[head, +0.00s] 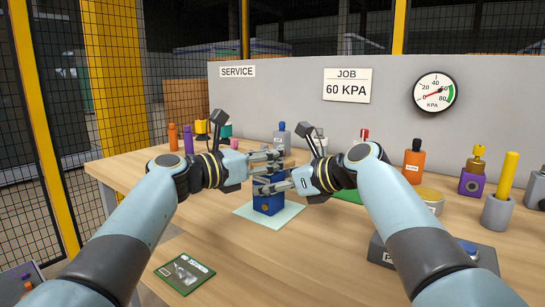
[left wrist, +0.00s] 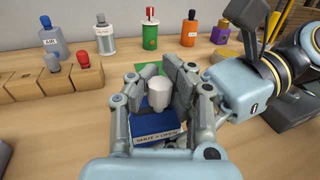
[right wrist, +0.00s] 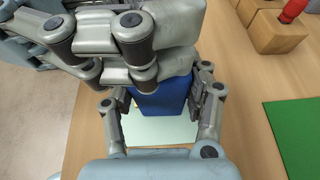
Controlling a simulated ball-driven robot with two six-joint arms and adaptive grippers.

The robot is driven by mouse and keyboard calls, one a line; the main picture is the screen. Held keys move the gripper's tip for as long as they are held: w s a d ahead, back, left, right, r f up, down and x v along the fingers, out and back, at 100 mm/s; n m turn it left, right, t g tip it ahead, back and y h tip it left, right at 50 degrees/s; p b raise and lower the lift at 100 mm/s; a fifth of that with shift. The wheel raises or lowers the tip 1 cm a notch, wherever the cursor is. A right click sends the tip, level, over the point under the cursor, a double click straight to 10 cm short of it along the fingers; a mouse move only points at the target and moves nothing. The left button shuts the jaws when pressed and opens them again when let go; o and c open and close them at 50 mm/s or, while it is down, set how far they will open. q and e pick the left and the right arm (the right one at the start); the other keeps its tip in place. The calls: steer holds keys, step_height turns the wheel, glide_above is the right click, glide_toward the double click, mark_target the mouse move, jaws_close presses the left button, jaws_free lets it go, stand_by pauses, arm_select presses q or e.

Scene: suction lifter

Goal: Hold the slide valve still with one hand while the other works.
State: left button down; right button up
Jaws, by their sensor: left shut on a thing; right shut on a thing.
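The slide valve (head: 268,207) is a blue block standing on a pale green mat (head: 287,217) at the middle of the table. My left gripper (head: 278,158) is shut on the knob, above my right gripper. My right gripper (head: 263,187) is shut on the blue body (right wrist: 163,98) lower down. In the right wrist view the left gripper's fingers cover the valve's top, so the knob is hidden there.
A gauge (head: 435,93) and a JOB 60 KPA sign (head: 347,86) are on the grey back panel. Several bottles, including an orange one (head: 413,161), stand behind and right. A flat green packet (head: 184,272) lies front left. The left front table is mostly clear.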

arm_select(q)
steer(key=shift+s, duration=0.1)
steer(key=shift+s+d+f, duration=0.1)
steer(key=shift+s+d, duration=0.15)
steer(key=shift+d, duration=0.1)
steer(key=c, duration=1.1)
jaws_free()
steer(key=shift+c, duration=0.2)
steer(key=v, duration=1.2)
steer(key=shift+w, duration=0.1)
